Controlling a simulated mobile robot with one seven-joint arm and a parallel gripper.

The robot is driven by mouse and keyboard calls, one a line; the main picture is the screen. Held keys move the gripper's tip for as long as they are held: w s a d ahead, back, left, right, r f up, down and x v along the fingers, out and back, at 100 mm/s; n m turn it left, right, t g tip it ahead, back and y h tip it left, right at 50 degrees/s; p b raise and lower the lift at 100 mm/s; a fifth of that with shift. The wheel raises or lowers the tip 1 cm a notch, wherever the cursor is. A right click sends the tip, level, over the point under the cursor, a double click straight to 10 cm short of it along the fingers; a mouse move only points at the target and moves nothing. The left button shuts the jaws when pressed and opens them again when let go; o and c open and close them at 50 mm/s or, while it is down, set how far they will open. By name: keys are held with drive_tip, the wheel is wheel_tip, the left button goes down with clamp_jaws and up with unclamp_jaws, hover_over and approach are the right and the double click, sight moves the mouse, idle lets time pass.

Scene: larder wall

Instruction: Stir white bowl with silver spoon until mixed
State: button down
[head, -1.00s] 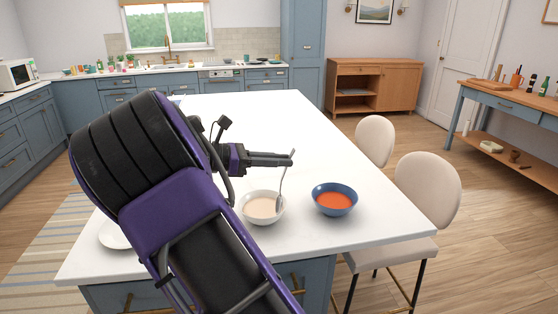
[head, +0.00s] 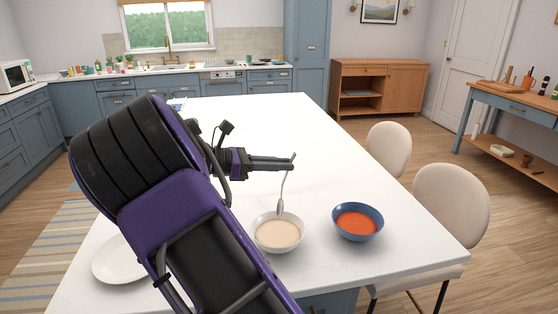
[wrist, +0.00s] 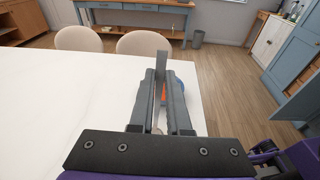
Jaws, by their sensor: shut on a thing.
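My gripper (head: 291,163) is shut on the silver spoon (head: 283,190) and holds it nearly upright by its handle. The spoon's head hangs at the far rim of the white bowl (head: 278,249); I cannot tell whether it touches the bowl. The bowl holds a smooth pale beige liquid. In the wrist view the spoon handle (wrist: 161,62) rises between the two fingers of my gripper (wrist: 160,75), and the white bowl is hidden.
A blue bowl (head: 358,237) of orange-red liquid stands just right of the white bowl. A white plate (head: 112,262) lies at the left, partly behind my arm. The white island top (head: 300,120) is clear farther back. Two cream chairs (head: 451,205) stand along its right side.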

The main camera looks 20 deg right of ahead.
sight(285, 177)
drive_tip(key=shift+s+d+f+b, duration=0.15)
drive_tip(key=shift+f+b, duration=0.1)
drive_tip(key=shift+f, duration=0.35)
drive_tip(key=shift+w+d+f+b, duration=0.1)
drive_tip(key=shift+d+f+b, duration=0.1)
drive_tip(key=shift+f, duration=0.4)
drive_tip(key=shift+s+d+f+b, duration=0.1)
drive_tip(key=shift+f+b, duration=0.15)
drive_tip(key=shift+f, duration=0.35)
drive_tip(key=shift+a+f+b, duration=0.1)
drive_tip(key=shift+a+f, duration=0.1)
drive_tip(key=shift+f, duration=0.8)
drive_tip(key=shift+a+f+b, duration=0.15)
drive_tip(key=shift+a+f, duration=0.05)
drive_tip(key=shift+f, duration=0.75)
drive_tip(key=shift+a+f+b, duration=0.1)
drive_tip(key=shift+a+f, duration=0.1)
drive_tip(key=shift+f, duration=0.8)
drive_tip(key=shift+f, duration=0.1)
